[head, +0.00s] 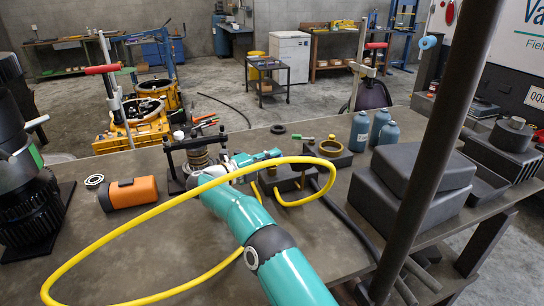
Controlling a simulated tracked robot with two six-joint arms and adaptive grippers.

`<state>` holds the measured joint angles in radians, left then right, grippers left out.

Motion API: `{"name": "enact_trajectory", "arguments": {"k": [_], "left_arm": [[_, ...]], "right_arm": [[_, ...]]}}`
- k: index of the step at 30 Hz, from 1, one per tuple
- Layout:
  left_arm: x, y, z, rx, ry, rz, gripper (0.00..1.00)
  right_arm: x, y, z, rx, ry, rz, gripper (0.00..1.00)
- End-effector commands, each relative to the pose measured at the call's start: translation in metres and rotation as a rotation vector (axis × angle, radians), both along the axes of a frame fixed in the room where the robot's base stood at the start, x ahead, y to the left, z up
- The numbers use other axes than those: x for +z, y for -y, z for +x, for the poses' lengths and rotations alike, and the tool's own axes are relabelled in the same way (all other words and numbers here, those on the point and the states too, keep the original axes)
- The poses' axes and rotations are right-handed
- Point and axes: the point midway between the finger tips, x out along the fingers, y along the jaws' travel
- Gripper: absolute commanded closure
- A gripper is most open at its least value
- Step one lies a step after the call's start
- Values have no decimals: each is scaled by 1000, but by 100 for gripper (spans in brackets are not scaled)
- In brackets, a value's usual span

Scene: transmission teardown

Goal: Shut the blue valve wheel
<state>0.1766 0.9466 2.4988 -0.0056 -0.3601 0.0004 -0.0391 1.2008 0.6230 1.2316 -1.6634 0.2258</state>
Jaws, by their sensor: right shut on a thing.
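A light-blue round piece (427,42) at the upper right, beyond the bench, is the only thing here that looks like the blue valve wheel. It is small, and I cannot tell how far it is turned. My right arm is teal and reaches from the bottom edge up to the middle of the bench. My right gripper (270,160) is small and partly hidden there, far from the blue piece. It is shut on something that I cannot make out. A yellow hose (118,222) loops across the arm. My left gripper is not in view.
On the bench (330,235) are an orange cylinder (131,194), a spring fixture (197,157), blue bottles (360,131) and grey cases (415,188). A dark post (432,160) crosses the right side. A yellow housing (132,134) stands on the floor behind.

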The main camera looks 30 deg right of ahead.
Motion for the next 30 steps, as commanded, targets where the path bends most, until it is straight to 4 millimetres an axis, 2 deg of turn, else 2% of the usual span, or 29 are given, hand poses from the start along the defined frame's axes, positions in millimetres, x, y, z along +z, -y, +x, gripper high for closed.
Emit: {"name": "enact_trajectory", "arguments": {"k": [1, 11, 12, 13, 23, 26, 30], "left_arm": [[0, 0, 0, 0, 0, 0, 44], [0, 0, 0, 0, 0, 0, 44], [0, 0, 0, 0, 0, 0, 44], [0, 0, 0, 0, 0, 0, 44], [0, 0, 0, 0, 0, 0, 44], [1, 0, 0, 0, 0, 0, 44], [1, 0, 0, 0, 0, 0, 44]], "right_arm": [[-6, -1, 0, 0, -7, 7, 100], [-6, -1, 0, 0, -8, 7, 100], [-6, -1, 0, 0, -8, 7, 81], [-6, -1, 0, 0, -8, 7, 76], [-3, -3, 1, 1, -4, 4, 76], [-3, -11, 1, 1, -4, 4, 76], [-3, -32, 0, 3, -4, 3, 76]]}}
